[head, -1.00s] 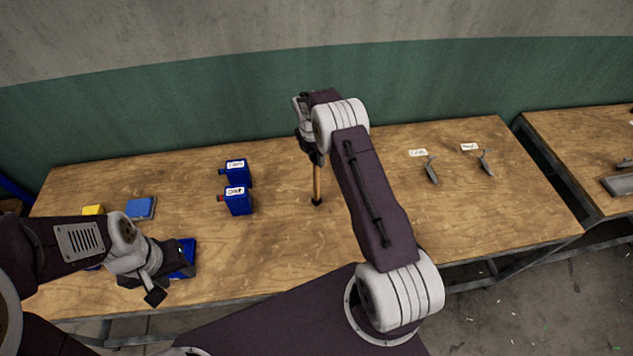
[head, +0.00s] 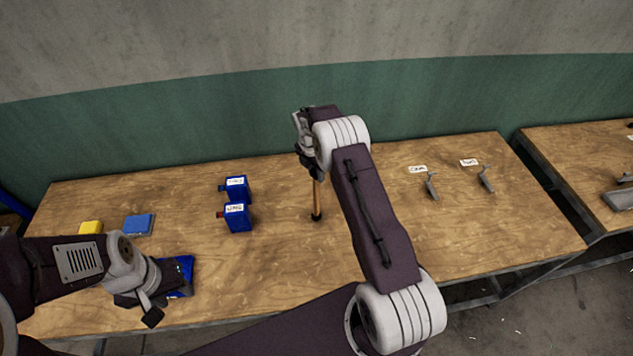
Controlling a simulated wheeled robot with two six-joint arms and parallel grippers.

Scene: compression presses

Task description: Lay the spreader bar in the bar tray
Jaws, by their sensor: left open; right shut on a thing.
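The spreader bar (head: 317,198) looks like a slim tan rod with a black lower end. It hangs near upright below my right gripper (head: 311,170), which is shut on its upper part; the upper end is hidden. Its black end is at or just above the wooden table; I cannot tell if it touches. My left gripper (head: 146,303) is open at the front left of the table, beside and partly over a dark blue object (head: 184,268). A grey tray-like piece (head: 620,199) lies on the right-hand table, cut by the picture edge; I cannot tell if it is the bar tray.
Two blue labelled containers (head: 237,218) stand left of the bar. A yellow block (head: 91,227) and a blue block (head: 139,224) lie at the far left. Two grey tools (head: 432,187) with labels lie at the right. A gap separates the two tables.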

